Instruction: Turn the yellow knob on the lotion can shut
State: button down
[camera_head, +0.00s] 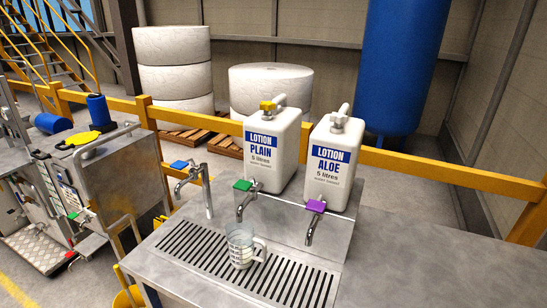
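Two white lotion cans stand side by side on a raised metal ledge at the back of the bench. The left one, the plain lotion can (275,158), has a yellow knob (267,105) on its top, beside the handle. The right one, the aloe lotion can (333,165), has a pale grey knob (339,119) on top. A green-handled tap (243,186) is below the plain can and a purple-handled tap (315,207) below the aloe can. I cannot tell how far the yellow knob is turned. My gripper is not in view.
A clear measuring jug (241,250) stands on the slotted drain grate (190,248) below the green tap. A blue-handled tap (190,170) rises at the left. An orange rail (405,163) runs behind the cans. The bench top (420,250) at right is clear.

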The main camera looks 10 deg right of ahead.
aim_at(267, 107)
jog(key=z, duration=0.25)
jog(key=k, duration=0.35)
jog(key=u, duration=0.65)
jog(key=i, duration=1.45)
jog(key=z, duration=0.25)
